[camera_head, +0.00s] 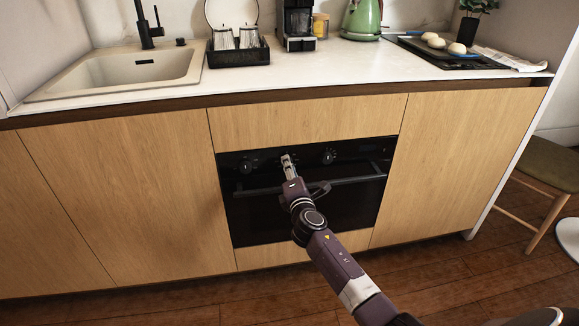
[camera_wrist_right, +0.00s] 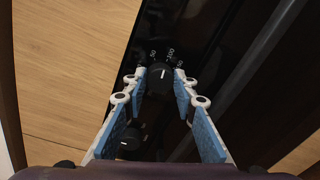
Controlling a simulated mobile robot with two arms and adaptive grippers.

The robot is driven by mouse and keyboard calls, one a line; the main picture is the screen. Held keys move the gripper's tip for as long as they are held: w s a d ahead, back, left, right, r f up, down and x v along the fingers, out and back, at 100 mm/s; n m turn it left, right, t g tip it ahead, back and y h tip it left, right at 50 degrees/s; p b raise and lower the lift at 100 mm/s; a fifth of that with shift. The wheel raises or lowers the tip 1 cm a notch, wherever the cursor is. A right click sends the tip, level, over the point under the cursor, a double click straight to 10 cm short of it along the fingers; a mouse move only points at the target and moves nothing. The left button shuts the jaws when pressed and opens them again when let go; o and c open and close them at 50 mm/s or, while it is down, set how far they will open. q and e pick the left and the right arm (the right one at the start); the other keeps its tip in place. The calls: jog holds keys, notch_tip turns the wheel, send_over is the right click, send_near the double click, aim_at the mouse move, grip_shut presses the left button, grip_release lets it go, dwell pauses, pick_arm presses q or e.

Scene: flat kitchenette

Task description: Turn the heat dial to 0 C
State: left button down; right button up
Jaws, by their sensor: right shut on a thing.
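My right gripper (camera_head: 288,164) reaches the control panel of the black oven (camera_head: 262,217). In the right wrist view, the gripper's fingertips (camera_wrist_right: 160,83) are closed on the two sides of the black heat dial (camera_wrist_right: 158,86). The dial has a white pointer line and white numbers around it, with 50 and 100 readable. The pointer seems to lie between 50 and 100. In the head view my gripper hides this dial. My left gripper is not in view.
Another knob (camera_head: 245,166) is left of the gripper and one more (camera_head: 328,156) is to the right. The oven's handle bar (camera_head: 356,180) runs just below the panel. The worktop (camera_head: 330,66) above holds a dish rack (camera_head: 238,53), coffee machine (camera_head: 297,24) and green kettle (camera_head: 361,18).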

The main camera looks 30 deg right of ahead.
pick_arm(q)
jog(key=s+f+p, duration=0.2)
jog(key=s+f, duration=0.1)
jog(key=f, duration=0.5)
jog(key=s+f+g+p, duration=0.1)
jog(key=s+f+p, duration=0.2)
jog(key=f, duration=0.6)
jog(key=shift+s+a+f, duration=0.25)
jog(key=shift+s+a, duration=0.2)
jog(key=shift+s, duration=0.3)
pick_arm(e)
jog(key=shift+a+f+n+h, duration=0.1)
jog(key=shift+n+h, duration=0.05)
jog(key=shift+n, duration=2.5)
jog(key=shift+a+r+n+h, duration=0.1)
jog(key=shift+n+h, duration=0.1)
jog(key=shift+n, duration=2.5)
jog(key=shift+a+f+n+h, duration=0.1)
jog(key=shift+n+h, duration=0.05)
jog(key=shift+n, duration=2.5)
jog(key=o, duration=1.2)
jog(key=shift+d, duration=0.1)
jog(key=shift+c, duration=0.2)
jog(key=v, duration=1.2)
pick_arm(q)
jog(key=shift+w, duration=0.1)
pick_arm(e)
jog(key=shift+s+f, duration=0.1)
